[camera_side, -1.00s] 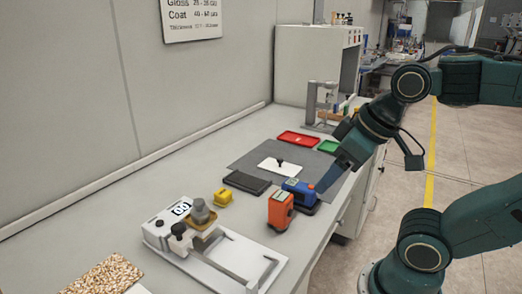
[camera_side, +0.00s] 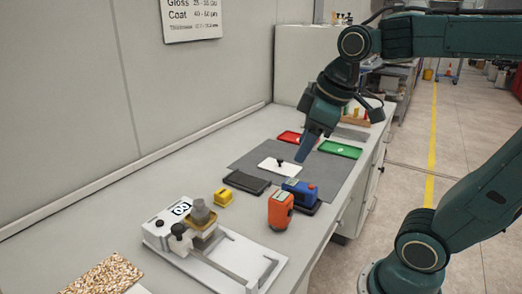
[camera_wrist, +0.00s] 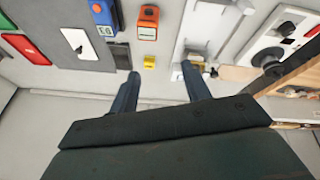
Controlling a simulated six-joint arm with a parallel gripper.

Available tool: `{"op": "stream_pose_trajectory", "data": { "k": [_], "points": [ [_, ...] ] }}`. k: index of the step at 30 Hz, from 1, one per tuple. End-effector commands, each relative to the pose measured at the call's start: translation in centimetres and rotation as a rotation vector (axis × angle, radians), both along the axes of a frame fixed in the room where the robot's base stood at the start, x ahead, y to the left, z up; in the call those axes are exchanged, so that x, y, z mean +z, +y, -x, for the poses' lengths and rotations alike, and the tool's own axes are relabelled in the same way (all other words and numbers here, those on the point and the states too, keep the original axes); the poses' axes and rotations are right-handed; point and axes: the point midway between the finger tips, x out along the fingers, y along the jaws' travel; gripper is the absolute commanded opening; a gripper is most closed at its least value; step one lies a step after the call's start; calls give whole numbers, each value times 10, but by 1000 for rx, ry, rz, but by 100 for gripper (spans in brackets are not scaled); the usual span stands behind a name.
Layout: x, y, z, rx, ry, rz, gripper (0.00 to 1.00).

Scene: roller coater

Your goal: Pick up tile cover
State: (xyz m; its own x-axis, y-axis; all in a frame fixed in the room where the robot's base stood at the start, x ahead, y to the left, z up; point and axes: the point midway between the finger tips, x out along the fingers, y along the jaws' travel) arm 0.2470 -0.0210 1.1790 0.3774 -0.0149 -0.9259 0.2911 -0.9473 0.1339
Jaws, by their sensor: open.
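A white plate with a black knob (camera_side: 269,163), which looks like the tile cover, lies flat on the dark grey mat. It also shows at the upper left of the wrist view (camera_wrist: 75,36). My gripper (camera_side: 303,158) points down beside the plate's right end in the side view, seemingly above the mat; its exact height is unclear. In the wrist view my gripper (camera_wrist: 160,73) shows two separated fingers with nothing between them. The plate lies left of both fingers there.
A black slab (camera_side: 246,182), a blue device (camera_side: 299,191), an orange device (camera_side: 280,210) and a yellow block (camera_side: 223,197) stand near the plate. A red tray (camera_side: 289,136) and a green tray (camera_side: 340,149) lie behind. A white coating device (camera_side: 215,255) occupies the front.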

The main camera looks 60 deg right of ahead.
Motion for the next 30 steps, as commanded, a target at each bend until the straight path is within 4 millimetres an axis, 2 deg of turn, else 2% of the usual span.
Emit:
{"op": "stream_pose_trajectory", "data": {
  "k": [1, 8, 16, 23, 30],
  "points": [
    [2, -5, -11, 35, 19, 15, 48],
    [9, -31, -57, 223, 85, 81, 48],
    [4, -71, -108, 450, 156, 134, 48],
    [-12, -113, -147, 649, 208, 162, 48],
    [-39, -162, -180, 862, 249, 174, 48]
  ]
}}
